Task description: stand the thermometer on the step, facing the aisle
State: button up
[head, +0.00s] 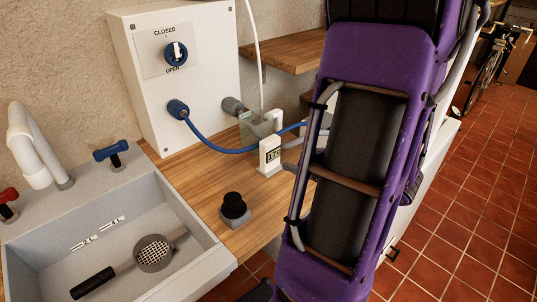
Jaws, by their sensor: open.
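The thermometer (270,156) is a small white upright block with a dark display reading about 17. It stands on the wooden worktop (205,185), its display turned toward my camera and somewhat right. My gripper (291,156) is mostly hidden behind my purple arm; what seem to be its grey fingertips show just right of the thermometer, apart and with nothing visibly held. Whether they touch it, I cannot tell. A raised wooden board (285,48) at the back, higher than the worktop, looks like the step. The aisle seems to be the red tiled floor (480,200) at right.
A clear greenish container (252,128) stands close behind the thermometer, with a blue hose (215,146) passing near. A white valve box (180,75) is at back left. A black knob (233,206) stands in front. A grey sink (120,240) is at left, a bicycle (488,65) far right.

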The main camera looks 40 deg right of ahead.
aim_at(273, 152)
jog(key=x, duration=1.1)
jog(key=shift+w+a+f+b, duration=0.15)
jog(key=shift+w+f+b, duration=0.1)
jog(key=shift+b, duration=0.15)
jog(key=shift+f+x, duration=0.2)
jog(key=shift+x, duration=2.4)
jog(key=shift+d, duration=0.25)
jog(key=c, duration=1.5)
notch_tip(273, 152, up, 10)
jog(key=shift+s+r+p, duration=0.1)
jog(key=shift+p, duration=0.65)
